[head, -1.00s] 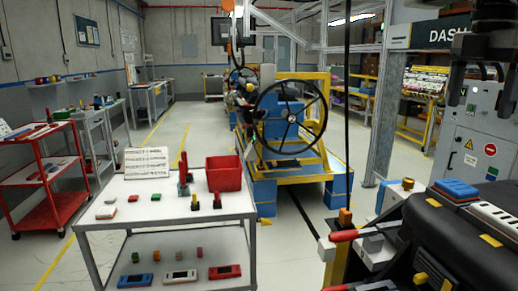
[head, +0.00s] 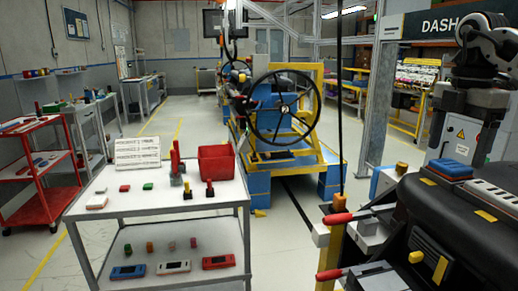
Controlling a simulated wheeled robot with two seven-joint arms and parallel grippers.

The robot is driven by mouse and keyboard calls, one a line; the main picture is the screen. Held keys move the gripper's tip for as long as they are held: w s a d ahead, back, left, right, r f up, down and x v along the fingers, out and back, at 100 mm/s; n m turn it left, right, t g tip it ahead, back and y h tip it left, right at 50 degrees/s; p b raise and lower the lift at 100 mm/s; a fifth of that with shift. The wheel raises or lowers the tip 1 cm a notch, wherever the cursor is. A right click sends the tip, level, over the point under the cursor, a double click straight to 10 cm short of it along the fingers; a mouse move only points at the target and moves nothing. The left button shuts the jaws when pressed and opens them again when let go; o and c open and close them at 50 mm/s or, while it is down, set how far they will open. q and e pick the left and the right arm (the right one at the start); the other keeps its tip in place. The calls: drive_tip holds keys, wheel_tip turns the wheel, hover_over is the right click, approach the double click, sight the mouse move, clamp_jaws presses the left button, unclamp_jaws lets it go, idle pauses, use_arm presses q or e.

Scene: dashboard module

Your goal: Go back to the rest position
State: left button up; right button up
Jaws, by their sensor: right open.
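My right gripper (head: 461,150) hangs at the right edge of the head view, with its fingers pointing down. It is open, and the grey cabinet shows between the fingers. It looks empty and sits above the far side of the black dashboard module (head: 475,243). A blue block (head: 452,169) lies on the module just below the fingers in the picture; I see no clear contact. My left gripper is not in view.
A white-topped table (head: 130,205) with small parts and a red bin (head: 216,162) stands at centre left. A red cart (head: 38,208) is at far left. A steering wheel (head: 285,107) rig stands behind. Red-handled clamps (head: 338,218) flank the module. Floor shows between table and module.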

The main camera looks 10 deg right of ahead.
drive_tip(key=shift+s+f, duration=0.1)
drive_tip(key=shift+f, duration=1)
